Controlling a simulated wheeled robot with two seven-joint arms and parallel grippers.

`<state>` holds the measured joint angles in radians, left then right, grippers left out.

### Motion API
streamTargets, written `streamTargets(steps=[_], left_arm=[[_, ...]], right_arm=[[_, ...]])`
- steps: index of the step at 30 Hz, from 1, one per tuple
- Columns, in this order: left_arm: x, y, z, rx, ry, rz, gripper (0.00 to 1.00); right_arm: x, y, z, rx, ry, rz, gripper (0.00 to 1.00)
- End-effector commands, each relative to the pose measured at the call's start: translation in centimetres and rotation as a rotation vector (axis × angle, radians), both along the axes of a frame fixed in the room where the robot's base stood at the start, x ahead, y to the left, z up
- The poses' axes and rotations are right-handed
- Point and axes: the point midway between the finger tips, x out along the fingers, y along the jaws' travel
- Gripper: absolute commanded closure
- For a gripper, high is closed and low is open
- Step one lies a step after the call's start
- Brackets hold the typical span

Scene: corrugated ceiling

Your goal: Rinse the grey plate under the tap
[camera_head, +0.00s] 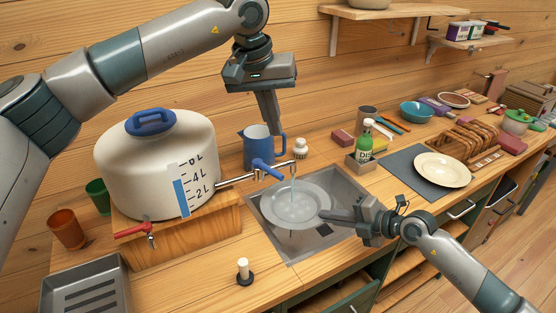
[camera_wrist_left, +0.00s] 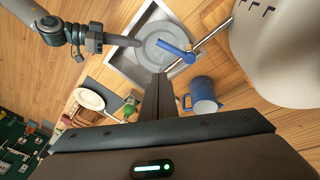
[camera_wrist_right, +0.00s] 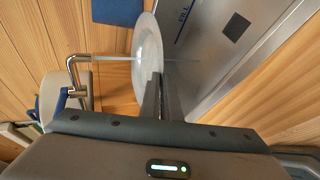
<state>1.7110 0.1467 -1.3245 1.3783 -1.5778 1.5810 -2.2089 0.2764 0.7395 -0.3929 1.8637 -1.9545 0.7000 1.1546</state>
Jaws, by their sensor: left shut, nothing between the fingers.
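The grey plate (camera_head: 290,212) is held over the sink basin (camera_head: 318,243), and a thin water stream from the tap (camera_head: 283,170) falls onto it. My right gripper (camera_head: 328,215) is shut on the plate's right rim. In the right wrist view the plate (camera_wrist_right: 150,45) shows nearly edge-on between the fingertips (camera_wrist_right: 158,82). My left gripper (camera_head: 272,125) is shut and empty, pointing down above the blue jug and behind the tap's blue lever (camera_head: 265,168). The lever also shows in the left wrist view (camera_wrist_left: 175,50), above the plate in that picture.
A white water tank (camera_head: 150,155) stands on a wooden box left of the sink. The blue jug (camera_head: 258,150) and a green soap bottle (camera_head: 364,145) stand behind the sink. A cream plate (camera_head: 443,170) lies on a dark mat (camera_head: 405,165) at the right.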

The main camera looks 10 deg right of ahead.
Motion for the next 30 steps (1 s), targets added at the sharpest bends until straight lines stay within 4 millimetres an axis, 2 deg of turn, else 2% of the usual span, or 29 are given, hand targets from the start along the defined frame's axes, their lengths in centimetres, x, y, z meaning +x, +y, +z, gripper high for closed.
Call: streamTargets(steps=[6, 12, 18, 30], left_arm=[[0.5, -0.8, -0.3, 0.033, -0.095, -0.298, 1.00], [0.9, -1.2, -0.4, 0.058, -0.160, -0.492, 1.00], [1.0, -1.4, -0.5, 0.069, -0.187, -0.570, 1.00], [1.0, -1.5, -0.5, 0.069, -0.189, -0.575, 1.00]], right_arm=[[0.1, 0.0, 0.2, 0.001, -0.003, 0.000, 1.00], [0.1, 0.0, 0.2, 0.001, -0.003, 0.000, 1.00], [0.1, 0.0, 0.2, 0.001, -0.003, 0.000, 1.00], [0.0, 0.0, 0.1, 0.001, -0.003, 0.000, 1.00]])
